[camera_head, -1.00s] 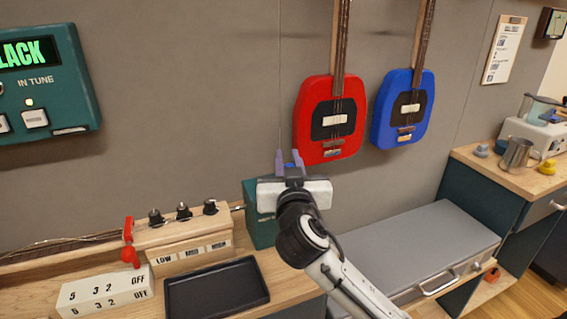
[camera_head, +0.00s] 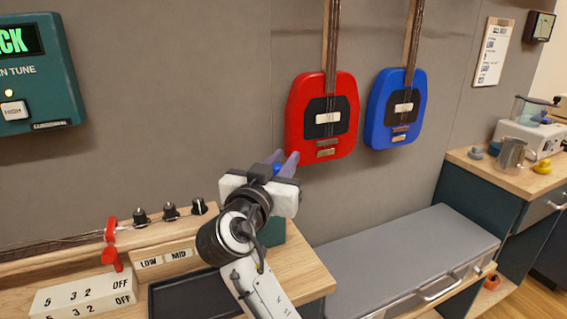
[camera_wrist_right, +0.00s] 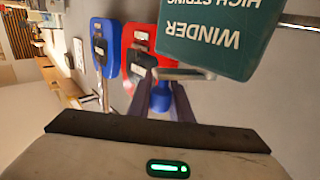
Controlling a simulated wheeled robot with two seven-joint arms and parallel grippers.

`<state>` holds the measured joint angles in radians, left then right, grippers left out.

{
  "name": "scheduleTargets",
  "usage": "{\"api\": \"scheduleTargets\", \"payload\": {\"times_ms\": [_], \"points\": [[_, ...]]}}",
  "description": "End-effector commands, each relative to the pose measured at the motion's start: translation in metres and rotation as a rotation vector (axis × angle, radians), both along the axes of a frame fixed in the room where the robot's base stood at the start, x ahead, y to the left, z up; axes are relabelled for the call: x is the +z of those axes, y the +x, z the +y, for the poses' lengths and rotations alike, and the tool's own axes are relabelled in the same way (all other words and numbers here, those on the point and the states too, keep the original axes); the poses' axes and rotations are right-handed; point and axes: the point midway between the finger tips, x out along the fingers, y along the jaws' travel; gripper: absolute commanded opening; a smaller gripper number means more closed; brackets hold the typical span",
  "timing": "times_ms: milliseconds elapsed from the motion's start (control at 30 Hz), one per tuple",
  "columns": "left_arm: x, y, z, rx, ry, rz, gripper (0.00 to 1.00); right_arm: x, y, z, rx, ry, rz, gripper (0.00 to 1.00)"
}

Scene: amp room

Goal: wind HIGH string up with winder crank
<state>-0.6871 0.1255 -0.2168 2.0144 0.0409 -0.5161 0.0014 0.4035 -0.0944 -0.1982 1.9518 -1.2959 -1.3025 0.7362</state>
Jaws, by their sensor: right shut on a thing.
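The green winder box (camera_wrist_right: 215,35), lettered WINDER HIGH STRING, fills the top of the right wrist view. In the head view only a corner of the winder box (camera_head: 272,233) shows behind my right arm. A metal crank arm (camera_wrist_right: 188,73) runs from the box to a blue knob (camera_wrist_right: 160,98). My right gripper (camera_wrist_right: 158,100) is shut on this knob, with one purple finger on each side. In the head view, my right gripper (camera_head: 282,162) is raised above the box, and a bit of blue shows between its fingers. My left gripper is not in view.
A wooden block with black knobs (camera_head: 170,211) and LOW and MID labels stands left of my arm. A dark tray (camera_head: 190,295) lies in front. A teal tuner (camera_head: 40,70) hangs on the wall, with red (camera_head: 322,115) and blue (camera_head: 396,110) guitars farther right.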

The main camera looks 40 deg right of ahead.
Motion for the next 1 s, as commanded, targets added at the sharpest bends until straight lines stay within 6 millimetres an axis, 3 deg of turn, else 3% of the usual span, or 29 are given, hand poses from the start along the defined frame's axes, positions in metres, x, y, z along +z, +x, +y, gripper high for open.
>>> {"api": "scheduleTargets", "payload": {"times_ms": [200,233,333,667,1000], "points": [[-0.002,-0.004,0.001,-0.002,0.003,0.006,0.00,0.001,0.000,-0.001,0.000,-0.002,-0.002,0.00],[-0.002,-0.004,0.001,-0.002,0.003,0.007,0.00,0.001,0.000,-0.001,0.000,-0.002,-0.002,0.20],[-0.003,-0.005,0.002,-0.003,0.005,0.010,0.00,0.001,0.000,0.000,0.000,-0.002,-0.001,0.37],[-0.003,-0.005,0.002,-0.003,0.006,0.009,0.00,0.000,-0.001,0.002,0.002,0.000,-0.001,0.37],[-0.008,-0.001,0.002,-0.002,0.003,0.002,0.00,-0.001,-0.030,0.043,0.003,0.002,-0.001,0.37]]}}
